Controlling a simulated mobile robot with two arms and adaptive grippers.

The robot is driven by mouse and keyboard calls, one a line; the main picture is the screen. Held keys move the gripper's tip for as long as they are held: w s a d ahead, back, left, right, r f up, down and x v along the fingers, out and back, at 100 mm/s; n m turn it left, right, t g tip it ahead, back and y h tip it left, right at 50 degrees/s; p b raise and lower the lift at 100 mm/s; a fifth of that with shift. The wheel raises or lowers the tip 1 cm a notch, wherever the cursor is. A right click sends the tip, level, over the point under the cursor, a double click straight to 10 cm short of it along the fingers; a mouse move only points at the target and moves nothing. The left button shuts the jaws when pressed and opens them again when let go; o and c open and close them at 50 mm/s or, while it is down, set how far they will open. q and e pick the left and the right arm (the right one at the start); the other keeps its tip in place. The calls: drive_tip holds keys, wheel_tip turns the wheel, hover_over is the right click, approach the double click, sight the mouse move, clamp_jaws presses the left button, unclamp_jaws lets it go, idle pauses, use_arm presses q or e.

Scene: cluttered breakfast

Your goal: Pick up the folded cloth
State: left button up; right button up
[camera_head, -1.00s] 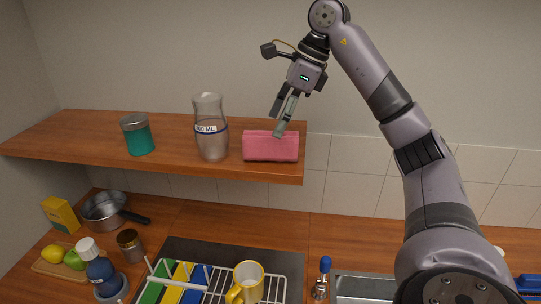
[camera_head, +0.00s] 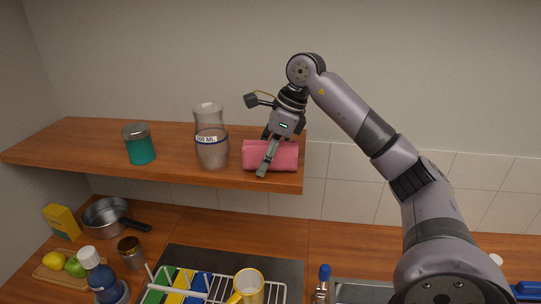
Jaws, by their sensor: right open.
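The folded cloth (camera_head: 286,157) is pink and lies on the right end of the wooden shelf, close to its front edge. My right gripper (camera_head: 263,160) is at the cloth, pointing down with its fingers apart. One finger passes in front of the cloth and hides part of it; the other shows near the cloth's upper left. I cannot tell whether the fingers touch the cloth. My left gripper is not in view.
A glass carafe (camera_head: 210,140) stands on the shelf (camera_head: 75,150) just left of the cloth. A teal jar (camera_head: 139,146) stands further left. Below are a dish rack with a yellow mug (camera_head: 248,286), a pan (camera_head: 104,216) and a blue bottle (camera_head: 96,273).

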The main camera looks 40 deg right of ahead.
sight(265, 144)
drive_tip(key=shift+f, duration=0.25)
idle(0.6)
drive_tip(key=shift+s+f, duration=0.15)
drive_tip(key=shift+f, duration=0.15)
drive_tip(key=c, duration=1.3)
drive_tip(key=shift+a, duration=0.1)
drive_tip(key=shift+r, duration=0.6)
drive_tip(key=r, duration=0.8)
drive_tip(key=shift+w+r, duration=0.2)
drive_tip(key=shift+r, duration=0.2)
wheel_tip(265, 144, up, 11)
drive_tip(key=p, duration=0.4)
drive_tip(key=shift+r, duration=0.1)
